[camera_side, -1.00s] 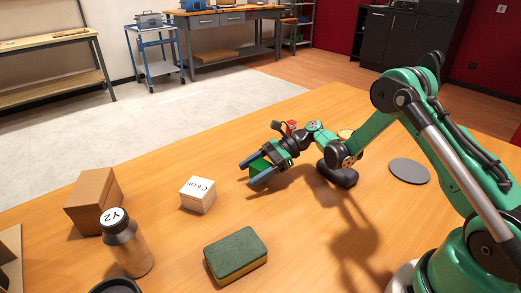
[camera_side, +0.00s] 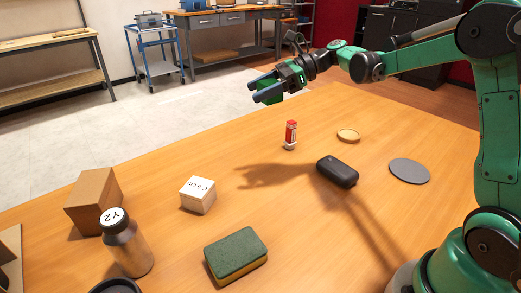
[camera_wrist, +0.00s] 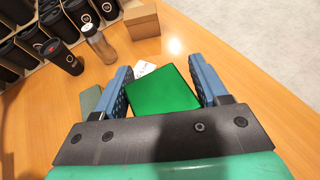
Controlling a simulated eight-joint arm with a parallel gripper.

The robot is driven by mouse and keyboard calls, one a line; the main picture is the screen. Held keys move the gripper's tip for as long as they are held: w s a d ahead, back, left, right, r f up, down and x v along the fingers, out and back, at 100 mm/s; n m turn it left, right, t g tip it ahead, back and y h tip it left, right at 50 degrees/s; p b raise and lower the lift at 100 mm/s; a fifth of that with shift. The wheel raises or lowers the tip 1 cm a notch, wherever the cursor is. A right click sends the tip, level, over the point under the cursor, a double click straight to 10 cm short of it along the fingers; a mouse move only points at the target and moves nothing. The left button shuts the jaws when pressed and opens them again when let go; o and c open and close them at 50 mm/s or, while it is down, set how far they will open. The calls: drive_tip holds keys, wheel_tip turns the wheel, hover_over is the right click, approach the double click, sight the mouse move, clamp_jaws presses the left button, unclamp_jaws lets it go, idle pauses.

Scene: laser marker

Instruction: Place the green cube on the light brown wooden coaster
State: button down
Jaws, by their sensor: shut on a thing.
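The light brown wooden coaster (camera_side: 348,135) is a small round disc lying flat on the table, to the right of and below my gripper in the side view. Its top is bare. The coaster does not show in the wrist view.
A red and white tube (camera_side: 290,134) stands left of the coaster; a black case (camera_side: 337,172) lies in front. A grey disc (camera_side: 409,171) lies to the right. A white box (camera_side: 198,195), sponge (camera_side: 235,254), bottle (camera_side: 127,245) and cardboard box (camera_side: 92,200) stand nearer the left.

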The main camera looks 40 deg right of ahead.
drive_tip(key=w+d+m+t+h, duration=0.2)
drive_tip(key=d+m+t+h, duration=0.5)
drive_tip(key=d, duration=0.7)
wheel_tip(320, 180, up, 2)
drive_tip(key=m+h, duration=0.9)
drive_tip(key=h, duration=0.1)
hover_over(345, 130)
drive_tip(key=shift+g, duration=0.4)
wheel_tip(345, 130, down, 20)
drive_tip(key=shift+d+r, duration=0.1)
drive_tip(key=shift+r, duration=0.05)
drive_tip(key=shift+c, duration=1.2)
unclamp_jaws()
